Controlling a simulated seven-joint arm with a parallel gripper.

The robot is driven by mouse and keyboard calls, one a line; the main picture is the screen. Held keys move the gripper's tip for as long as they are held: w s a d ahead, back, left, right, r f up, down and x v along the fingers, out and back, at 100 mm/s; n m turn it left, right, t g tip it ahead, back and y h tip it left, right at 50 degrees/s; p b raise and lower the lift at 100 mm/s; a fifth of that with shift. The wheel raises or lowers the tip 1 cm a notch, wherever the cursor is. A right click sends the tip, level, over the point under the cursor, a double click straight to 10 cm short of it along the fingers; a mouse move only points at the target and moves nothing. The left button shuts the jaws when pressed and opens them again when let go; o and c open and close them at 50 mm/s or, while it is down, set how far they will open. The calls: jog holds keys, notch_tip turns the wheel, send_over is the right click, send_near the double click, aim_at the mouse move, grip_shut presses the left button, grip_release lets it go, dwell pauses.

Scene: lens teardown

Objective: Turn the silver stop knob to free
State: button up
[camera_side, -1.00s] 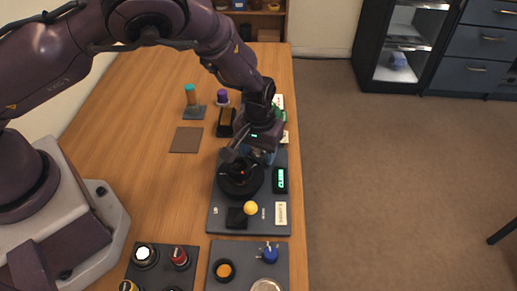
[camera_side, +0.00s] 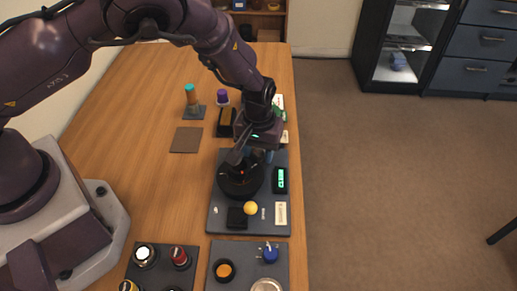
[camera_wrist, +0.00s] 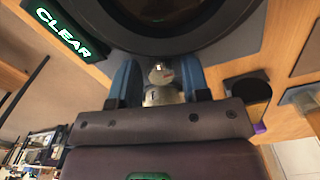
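The silver stop knob (camera_wrist: 161,74) shows in the wrist view beside the large black round lens part (camera_wrist: 190,35). My gripper (camera_wrist: 160,78) has its two blue fingers spread, one on each side of the knob. A narrow gap seems to show beside the knob, so I see no firm grip. In the side view my gripper (camera_side: 259,157) is low over the grey board (camera_side: 223,222), at the far side of the black lens part (camera_side: 240,182). The knob is hidden there by my gripper.
A display (camera_side: 281,180) lit green stands right of the lens part; it reads CLEAR in the wrist view (camera_wrist: 65,32). A yellow ball (camera_side: 250,208) and a black block (camera_side: 236,218) are nearer. Panels with knobs lie in front. Bare table lies left of the board.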

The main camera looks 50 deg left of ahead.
aim_at(258, 152)
jog(key=shift+o, duration=0.5)
notch_tip(258, 152, up, 13)
dwell(0.4)
